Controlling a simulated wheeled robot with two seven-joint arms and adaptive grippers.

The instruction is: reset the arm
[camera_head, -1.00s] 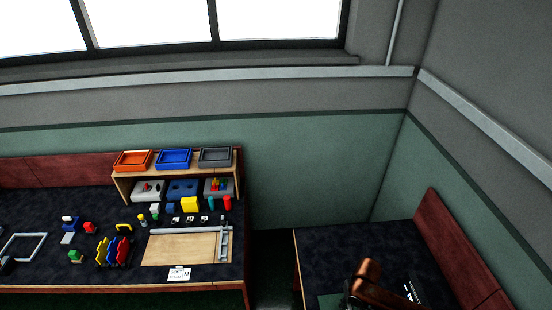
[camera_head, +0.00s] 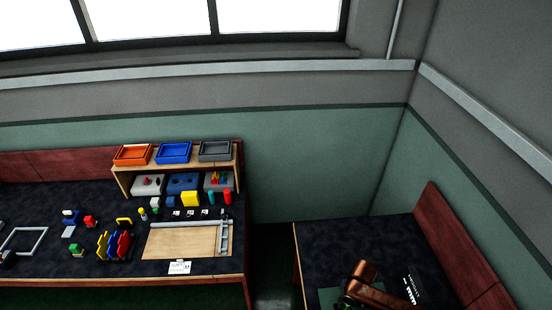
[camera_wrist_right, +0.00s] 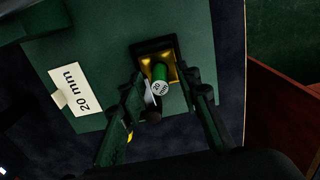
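My right gripper (camera_wrist_right: 167,88) is open in the right wrist view. Its two dark green fingers stand apart on either side of a green cylinder (camera_wrist_right: 159,72) whose end is marked 20. The cylinder sits in a gold-lined square socket (camera_wrist_right: 172,58) on a dark green block (camera_wrist_right: 105,45). A gap shows between the fingers and the cylinder. In the head view my brown right arm (camera_head: 364,274) is at the lower right, over the right-hand table, and its fingers are hard to make out there. My left gripper is in neither view.
A white "20 mm" label (camera_wrist_right: 75,87) lies on the block. The dark right-hand table (camera_head: 340,245) has free room behind my arm. The left table holds a wooden shelf (camera_head: 128,185) with orange, blue and grey trays, plus several small parts.

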